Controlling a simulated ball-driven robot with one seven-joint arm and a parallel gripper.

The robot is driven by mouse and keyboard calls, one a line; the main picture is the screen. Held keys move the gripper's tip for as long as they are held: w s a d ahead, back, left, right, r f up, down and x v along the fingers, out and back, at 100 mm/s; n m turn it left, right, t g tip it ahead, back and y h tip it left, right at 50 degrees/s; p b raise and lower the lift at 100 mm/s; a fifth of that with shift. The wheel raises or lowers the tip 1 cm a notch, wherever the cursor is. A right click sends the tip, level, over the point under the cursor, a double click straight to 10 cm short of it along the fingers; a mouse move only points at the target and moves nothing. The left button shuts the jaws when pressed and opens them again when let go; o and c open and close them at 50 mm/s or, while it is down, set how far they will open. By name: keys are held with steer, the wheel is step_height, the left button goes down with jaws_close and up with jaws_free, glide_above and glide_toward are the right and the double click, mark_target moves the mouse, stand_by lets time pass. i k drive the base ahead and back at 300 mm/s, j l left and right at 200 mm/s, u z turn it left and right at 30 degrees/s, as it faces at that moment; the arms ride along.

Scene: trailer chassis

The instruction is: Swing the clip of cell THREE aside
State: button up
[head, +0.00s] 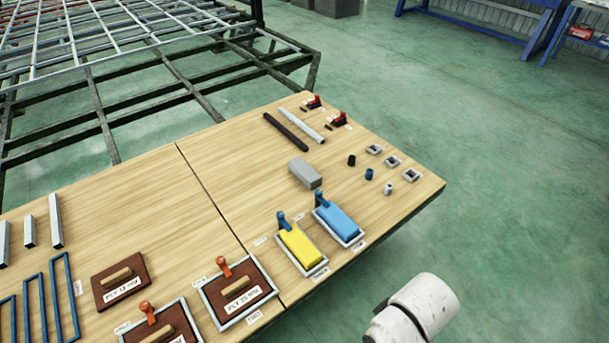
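Several framed cells line the near edge of the wooden table. One grey frame holds a brown panel (260,282) with a wooden handle, and an orange clip (223,266) stands at its back edge. Another brown panel (184,325) with an orange clip (147,309) is cut off by the bottom edge. To the right, a yellow block (301,249) and a blue block (338,222) lie in grey frames, each with a blue clip (282,219) (321,199) at the back. The small labels are too blurred to tell which cell is THREE. My gripper is out of view; only a white arm link shows at bottom right.
A loose brown panel (121,281) lies outside the frames. A grey block (304,173), two bars (286,132) (302,125), small cylinders and square pieces lie on the right table half. A metal chassis frame (150,75) stands behind. The green floor on the right is clear.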

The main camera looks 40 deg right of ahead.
mark_target(280, 215)
steer(key=i+j, duration=0.1)
steer(key=i, duration=0.3)
steer(key=i+j, duration=0.15)
steer(key=i, duration=0.25)
steer(key=i+j, duration=0.1)
steer(key=i, duration=0.25)
steer(key=i+z, duration=0.05)
